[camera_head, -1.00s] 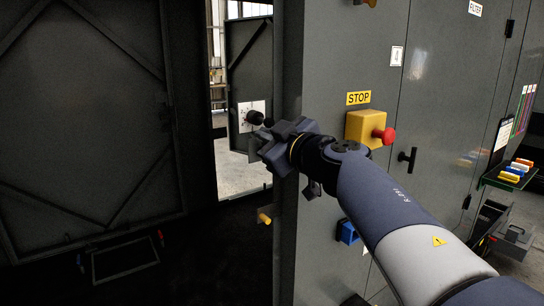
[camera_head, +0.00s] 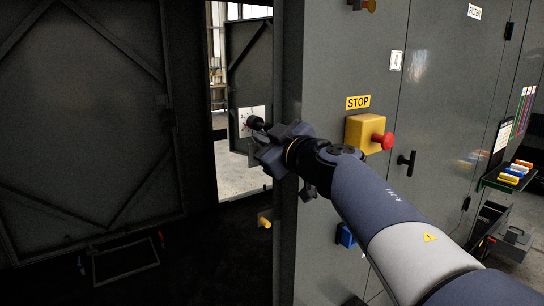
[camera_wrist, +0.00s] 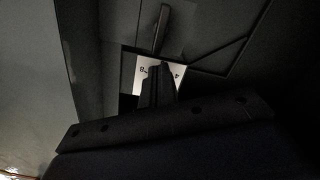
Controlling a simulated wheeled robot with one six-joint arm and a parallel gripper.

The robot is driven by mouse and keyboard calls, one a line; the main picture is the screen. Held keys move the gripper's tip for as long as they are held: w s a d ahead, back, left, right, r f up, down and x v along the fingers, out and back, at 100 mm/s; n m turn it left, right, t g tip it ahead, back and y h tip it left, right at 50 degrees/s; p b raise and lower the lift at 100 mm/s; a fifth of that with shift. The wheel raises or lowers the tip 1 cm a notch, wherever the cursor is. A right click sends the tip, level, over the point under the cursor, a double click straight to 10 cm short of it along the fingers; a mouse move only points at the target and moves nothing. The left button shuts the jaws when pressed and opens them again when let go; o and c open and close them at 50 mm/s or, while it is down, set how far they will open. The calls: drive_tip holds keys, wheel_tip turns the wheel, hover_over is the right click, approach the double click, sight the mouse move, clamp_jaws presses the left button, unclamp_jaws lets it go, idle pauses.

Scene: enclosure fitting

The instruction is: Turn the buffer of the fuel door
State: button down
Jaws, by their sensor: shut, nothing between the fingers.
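The fuel door seems to be the dark door leaf (camera_head: 250,70) in the gap, with a white marked plate (camera_head: 244,117) on it. A dark round knob (camera_head: 256,122), which may be the buffer, shows in front of the plate, close to the tip of my gripper. My gripper points at the plate from the right; whether it touches the knob cannot be told. In the wrist view my fingers (camera_wrist: 157,86) are shut and empty, in front of the white plate (camera_wrist: 147,73) and covering its middle. A grey bar (camera_wrist: 161,30) stands above them.
A grey cabinet wall stands right of the gap, with a yellow stop box (camera_head: 362,134) and red button (camera_head: 386,140) beside my arm. A black handle (camera_head: 407,162) and blue box (camera_head: 346,236) are nearby. A large dark braced panel (camera_head: 80,120) fills the left.

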drive_tip(key=shift+r+p, duration=0.25)
drive_tip(key=shift+p, duration=0.15)
drive_tip(key=shift+w+d+r+p, duration=0.5)
drive_tip(key=shift+d+p, duration=0.25)
drive_tip(key=shift+p, duration=1.7)
drive_tip(key=shift+w+d+f, duration=0.1)
drive_tip(key=v, duration=0.6)
drive_tip(key=shift+d+f, duration=0.2)
drive_tip(key=shift+f, duration=0.05)
